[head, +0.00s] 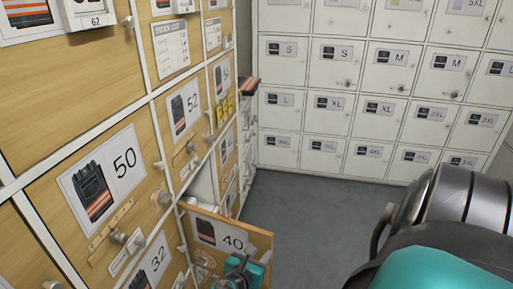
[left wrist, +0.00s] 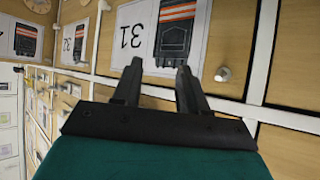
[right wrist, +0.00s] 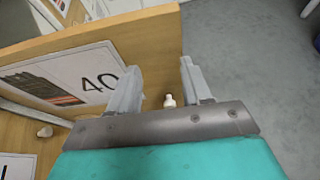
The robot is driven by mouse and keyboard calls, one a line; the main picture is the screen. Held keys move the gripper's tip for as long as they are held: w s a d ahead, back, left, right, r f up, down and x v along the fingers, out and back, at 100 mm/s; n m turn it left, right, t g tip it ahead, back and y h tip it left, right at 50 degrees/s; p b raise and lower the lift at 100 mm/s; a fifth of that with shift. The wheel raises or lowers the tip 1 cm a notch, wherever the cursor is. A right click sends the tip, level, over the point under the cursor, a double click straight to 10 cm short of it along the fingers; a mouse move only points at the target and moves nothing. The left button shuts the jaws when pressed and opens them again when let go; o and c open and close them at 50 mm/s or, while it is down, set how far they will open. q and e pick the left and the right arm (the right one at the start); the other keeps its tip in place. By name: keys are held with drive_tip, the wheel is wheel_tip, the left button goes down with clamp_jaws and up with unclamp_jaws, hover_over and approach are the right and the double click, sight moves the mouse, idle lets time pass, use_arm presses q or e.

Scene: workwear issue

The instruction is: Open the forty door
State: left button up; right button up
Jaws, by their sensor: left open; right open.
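The forty door (head: 225,232) is a wooden panel with a white label reading 40 and a picture of dark work trousers. It stands swung out from the left cabinet, its free edge toward the aisle. My right gripper (head: 239,268) is low at its front face. In the right wrist view the open fingers (right wrist: 154,85) are near the free edge, with the small white knob (right wrist: 169,101) between them; I cannot tell if they touch it. My left gripper (left wrist: 157,82) is open and empty in front of the shut door labelled 31 (left wrist: 140,35); it is not seen in the head view.
Shut wooden doors such as 50 (head: 85,190) and 52 (head: 185,108) fill the left cabinet. White lockers (head: 335,65) line the back wall. The grey floor (head: 310,225) is clear.

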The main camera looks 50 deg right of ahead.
drive_tip(key=shift+r+p, duration=1.35)
drive_tip(key=shift+r, duration=3.25)
drive_tip(key=s+a+f+m+t+y, duration=0.2)
drive_tip(key=a+f+m+t+y, duration=0.3)
drive_tip(key=a+m+y, duration=0.5)
drive_tip(key=s+a+r+m+t+y, duration=0.2)
drive_tip(key=s+a+m+y, duration=0.2)
drive_tip(key=a+m, duration=0.5)
drive_tip(key=a+y, duration=0.1)
drive_tip(key=a, duration=0.2)
drive_tip(key=shift+s, duration=0.2)
